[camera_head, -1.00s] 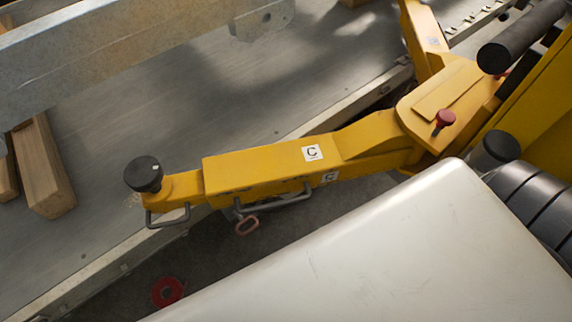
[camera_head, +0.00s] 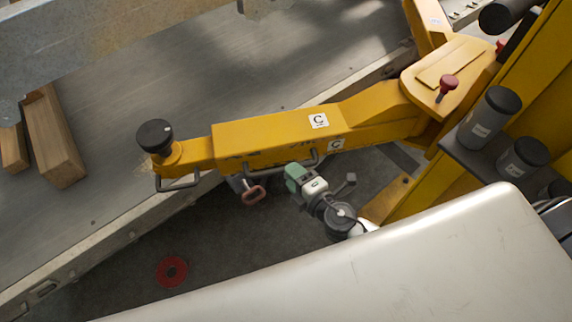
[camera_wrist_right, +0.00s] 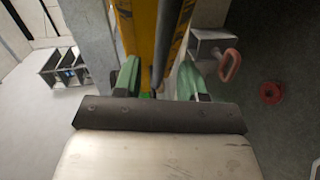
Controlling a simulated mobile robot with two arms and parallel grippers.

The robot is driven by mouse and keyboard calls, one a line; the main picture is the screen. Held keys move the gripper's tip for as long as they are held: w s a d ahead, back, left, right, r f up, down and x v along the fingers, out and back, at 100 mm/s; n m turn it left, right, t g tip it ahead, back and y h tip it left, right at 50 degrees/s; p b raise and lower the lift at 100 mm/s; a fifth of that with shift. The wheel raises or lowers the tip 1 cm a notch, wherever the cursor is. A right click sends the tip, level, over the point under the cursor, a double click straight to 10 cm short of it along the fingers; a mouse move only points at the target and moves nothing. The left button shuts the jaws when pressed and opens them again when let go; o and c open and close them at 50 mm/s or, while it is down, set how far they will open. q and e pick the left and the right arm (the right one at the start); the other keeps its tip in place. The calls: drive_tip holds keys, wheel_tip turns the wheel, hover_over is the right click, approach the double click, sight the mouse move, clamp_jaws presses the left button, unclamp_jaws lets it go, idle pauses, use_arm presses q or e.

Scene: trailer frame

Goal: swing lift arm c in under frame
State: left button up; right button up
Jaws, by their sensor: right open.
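The yellow lift arm C (camera_head: 270,138), with "C" labels, reaches left from its yellow pivot bracket (camera_head: 450,75). A black round pad (camera_head: 154,134) stands on its tip. A grey bar handle (camera_head: 270,172) runs along its near side. My right gripper (camera_head: 292,172) is open at this handle, near its right end. In the right wrist view the green fingertips (camera_wrist_right: 158,80) stand either side of a dark bar (camera_wrist_right: 174,40), apparently the handle. I cannot tell whether they touch it. The galvanized trailer frame (camera_head: 120,45) crosses the upper left. My left gripper is not in view.
A red pull loop (camera_head: 254,195) hangs under the arm and a red ring (camera_head: 171,272) lies on the floor. Wooden blocks (camera_head: 53,140) are at left. Black-capped cylinders (camera_head: 490,117) stand by the yellow post. A pale panel (camera_head: 370,270) fills the foreground.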

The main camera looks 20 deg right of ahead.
drive_tip(key=shift+x, duration=1.95)
clamp_jaws()
